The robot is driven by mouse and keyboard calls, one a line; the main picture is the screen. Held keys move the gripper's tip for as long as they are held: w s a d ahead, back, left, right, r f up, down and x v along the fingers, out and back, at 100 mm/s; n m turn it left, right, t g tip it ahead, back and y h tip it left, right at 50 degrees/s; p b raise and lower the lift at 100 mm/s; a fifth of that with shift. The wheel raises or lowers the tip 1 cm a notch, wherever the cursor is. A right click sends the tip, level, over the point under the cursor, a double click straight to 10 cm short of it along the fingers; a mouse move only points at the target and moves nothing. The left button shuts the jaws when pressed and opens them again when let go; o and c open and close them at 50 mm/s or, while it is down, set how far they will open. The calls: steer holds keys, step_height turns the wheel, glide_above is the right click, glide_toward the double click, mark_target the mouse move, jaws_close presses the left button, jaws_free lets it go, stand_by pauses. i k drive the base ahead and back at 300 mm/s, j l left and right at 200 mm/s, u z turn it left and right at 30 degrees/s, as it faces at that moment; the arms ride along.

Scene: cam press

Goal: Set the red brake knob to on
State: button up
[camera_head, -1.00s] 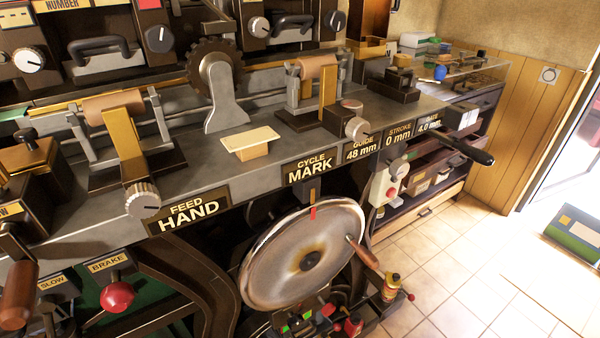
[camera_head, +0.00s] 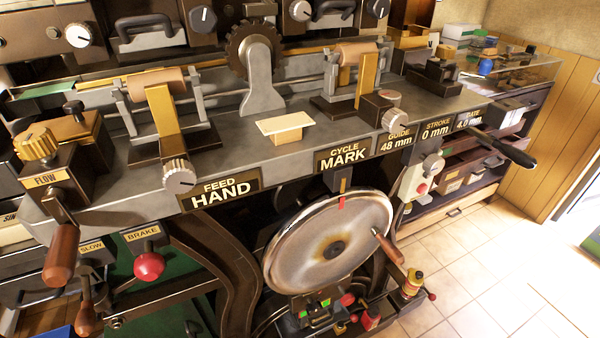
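The red brake knob (camera_head: 149,266) is a round red ball at the lower left of the head view. It hangs just below a dark block with a BRAKE label (camera_head: 142,233), on the front of the press under the bench top. Nothing covers the knob. I cannot tell from this view which setting it is at. My gripper does not show in the head view.
Wooden handles (camera_head: 61,254) stick out left of the knob, near a SLOW label (camera_head: 91,246). A large metal handwheel (camera_head: 328,242) stands to the right. The bench top (camera_head: 225,150) lies above. Tiled floor (camera_head: 470,270) is open at right.

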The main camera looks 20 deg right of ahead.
mark_target(148, 266)
steer(key=j+z, duration=0.25)
steer(key=k+j+z, duration=0.25)
steer(key=j, duration=0.15)
steer(key=j+z, duration=0.25)
steer(key=k+j, duration=0.05)
steer(key=j, duration=0.05)
